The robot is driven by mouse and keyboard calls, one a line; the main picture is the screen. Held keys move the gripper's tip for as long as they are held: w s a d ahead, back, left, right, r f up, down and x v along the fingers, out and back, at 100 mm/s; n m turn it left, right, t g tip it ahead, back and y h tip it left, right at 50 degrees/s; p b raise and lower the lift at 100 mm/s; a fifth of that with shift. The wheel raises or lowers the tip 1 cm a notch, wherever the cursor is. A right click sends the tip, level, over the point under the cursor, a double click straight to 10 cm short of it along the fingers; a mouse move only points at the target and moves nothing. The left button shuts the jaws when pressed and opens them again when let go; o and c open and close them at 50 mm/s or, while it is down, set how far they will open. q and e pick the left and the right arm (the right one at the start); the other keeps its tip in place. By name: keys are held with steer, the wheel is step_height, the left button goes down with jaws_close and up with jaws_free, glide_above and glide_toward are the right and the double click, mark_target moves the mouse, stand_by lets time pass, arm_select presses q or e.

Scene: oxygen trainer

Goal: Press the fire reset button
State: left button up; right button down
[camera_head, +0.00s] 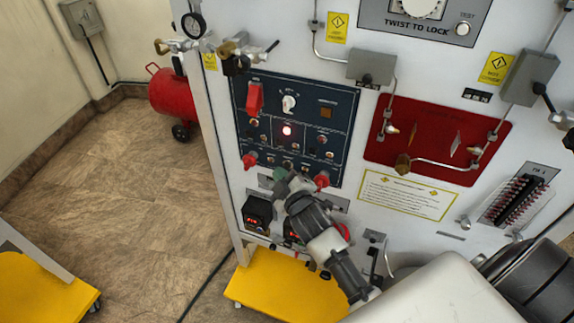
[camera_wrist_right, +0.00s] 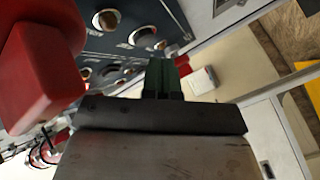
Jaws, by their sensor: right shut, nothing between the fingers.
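The dark blue control panel (camera_head: 338,104) is on the white trainer's front, with several small buttons and switches. Labels are too small to tell which part is the fire reset button. My right gripper (camera_head: 281,181) is shut and empty at the panel's lower edge, between two red knobs. In the right wrist view its green fingertips (camera_wrist_right: 167,72) are together, close to the panel (camera_wrist_right: 150,25); contact cannot be told. My left gripper is out of view.
A large red part (camera_wrist_right: 40,75) stands close on the left in the right wrist view. A red plate (camera_head: 437,140) with pipes lies right of the panel. Small red-lit displays (camera_head: 257,212) sit below. A red tank (camera_head: 172,97) stands on the floor at left.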

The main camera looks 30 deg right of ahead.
steer(key=shift+w+d, duration=0.3)
steer(key=shift+d, duration=0.05)
steer(key=shift+w+d, duration=0.25)
steer(key=shift+d, duration=0.05)
stand_by(1.0)
steer(key=shift+s+a, duration=0.1)
steer(key=shift+s+a+p, duration=0.4)
steer(key=shift+s+a, duration=0.05)
steer(key=shift+a, duration=0.05)
steer(key=shift+s+a, duration=0.8)
steer(key=shift+a, duration=0.2)
steer(key=shift+s+a, duration=0.8)
steer(key=shift+a, duration=0.15)
